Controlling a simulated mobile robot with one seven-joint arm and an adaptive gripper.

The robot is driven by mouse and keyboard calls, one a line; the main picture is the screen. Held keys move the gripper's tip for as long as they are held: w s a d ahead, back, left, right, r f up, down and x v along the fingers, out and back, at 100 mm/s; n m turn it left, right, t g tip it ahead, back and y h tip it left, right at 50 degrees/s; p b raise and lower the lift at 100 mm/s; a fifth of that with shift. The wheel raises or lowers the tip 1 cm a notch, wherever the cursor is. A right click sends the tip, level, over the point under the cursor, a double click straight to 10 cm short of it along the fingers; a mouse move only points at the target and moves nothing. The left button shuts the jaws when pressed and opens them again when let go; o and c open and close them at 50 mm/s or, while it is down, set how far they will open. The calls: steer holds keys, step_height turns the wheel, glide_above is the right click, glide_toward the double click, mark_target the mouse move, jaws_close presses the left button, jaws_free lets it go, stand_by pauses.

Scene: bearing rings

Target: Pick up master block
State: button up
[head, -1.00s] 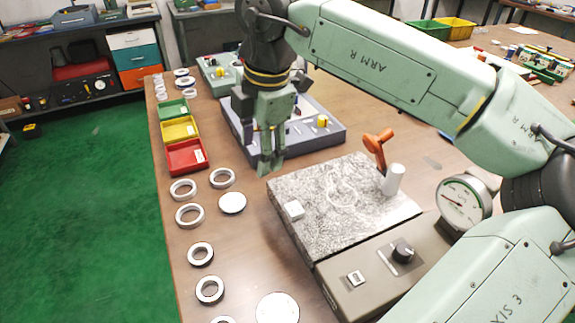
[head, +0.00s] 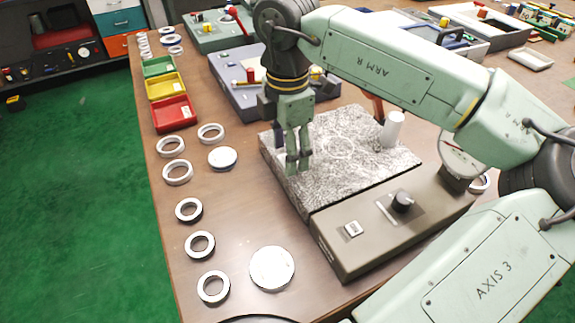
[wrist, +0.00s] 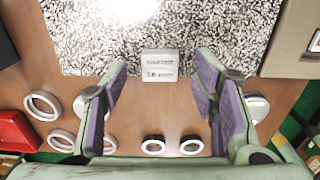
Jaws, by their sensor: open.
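The master block, a small pale grey block with dark engraved markings (wrist: 160,65), sits at the near edge of the speckled granite plate (wrist: 90,40) in the wrist view. My gripper (wrist: 162,88) is open and empty there, its two purple-padded fingers on either side of the block's line but short of it. In the head view my gripper (head: 298,164) hangs pointing down over the left corner of the granite plate (head: 345,165). The fingers largely hide the block in that view. I cannot tell the exact height of the fingertips above the plate.
A white cylinder (head: 393,128) stands on the plate beside an orange-red lever. A grey control box (head: 390,225) with a knob adjoins the plate. Several rings and pale discs (head: 272,268) lie left on the table, with red (head: 174,113), yellow and green trays behind.

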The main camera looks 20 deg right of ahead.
steer(key=shift+f, duration=0.65)
steer(key=shift+r, duration=0.1)
steer(key=shift+c, duration=0.3)
jaws_close()
